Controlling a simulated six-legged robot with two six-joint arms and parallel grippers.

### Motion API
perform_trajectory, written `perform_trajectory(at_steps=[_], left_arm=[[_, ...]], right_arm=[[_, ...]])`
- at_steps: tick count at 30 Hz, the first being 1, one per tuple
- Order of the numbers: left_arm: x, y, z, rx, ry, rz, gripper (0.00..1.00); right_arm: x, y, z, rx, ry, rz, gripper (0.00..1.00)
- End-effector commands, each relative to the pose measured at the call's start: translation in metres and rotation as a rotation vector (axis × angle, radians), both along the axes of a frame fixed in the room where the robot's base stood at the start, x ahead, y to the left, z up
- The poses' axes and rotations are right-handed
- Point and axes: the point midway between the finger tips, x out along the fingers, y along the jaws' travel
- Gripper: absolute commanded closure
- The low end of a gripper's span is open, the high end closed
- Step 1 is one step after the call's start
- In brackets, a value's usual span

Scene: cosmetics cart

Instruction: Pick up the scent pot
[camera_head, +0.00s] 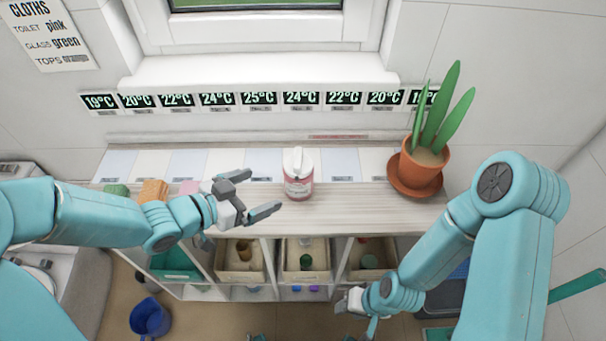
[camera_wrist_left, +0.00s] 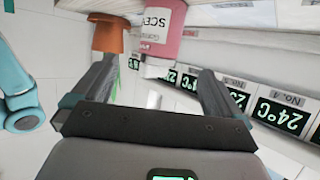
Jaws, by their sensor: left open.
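The scent pot (camera_head: 298,175) is a pink jar with a white label and a white top. It stands upright on the pale wooden shelf top, left of the potted plant. It also shows upside down at the top of the left wrist view (camera_wrist_left: 161,28), its label partly readable. My left gripper (camera_head: 258,192) is open and empty, just left of the pot and apart from it, with its fingers pointing towards it. In the left wrist view the pot lies beyond the two spread fingers. My right gripper (camera_head: 355,305) hangs low in front of the shelf unit; its jaws are unclear.
A potted plant (camera_head: 425,160) stands on the right end of the shelf top. Coloured blocks (camera_head: 153,190) lie at the left, near my left arm. A row of temperature displays (camera_head: 258,98) lines the back wall. Bins (camera_head: 305,262) fill the shelves below. A blue bucket (camera_head: 150,318) is on the floor.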

Motion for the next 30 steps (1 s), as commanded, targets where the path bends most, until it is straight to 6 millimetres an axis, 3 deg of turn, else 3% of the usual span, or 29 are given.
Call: perform_trajectory(at_steps=[9,24,30], left_arm=[[0.039,-0.048,-0.026,0.0,0.002,-0.003,0.0],[0.078,-0.089,-0.05,0.001,0.001,-0.003,0.0],[0.083,-0.094,-0.054,0.001,0.0,-0.001,0.0]], right_arm=[[0.0,0.0,0.005,0.0,0.0,0.0,0.57],[0.0,0.0,0.022,0.0,0.0,0.0,0.57],[0.0,0.0,0.022,0.0,0.0,0.0,0.57]])
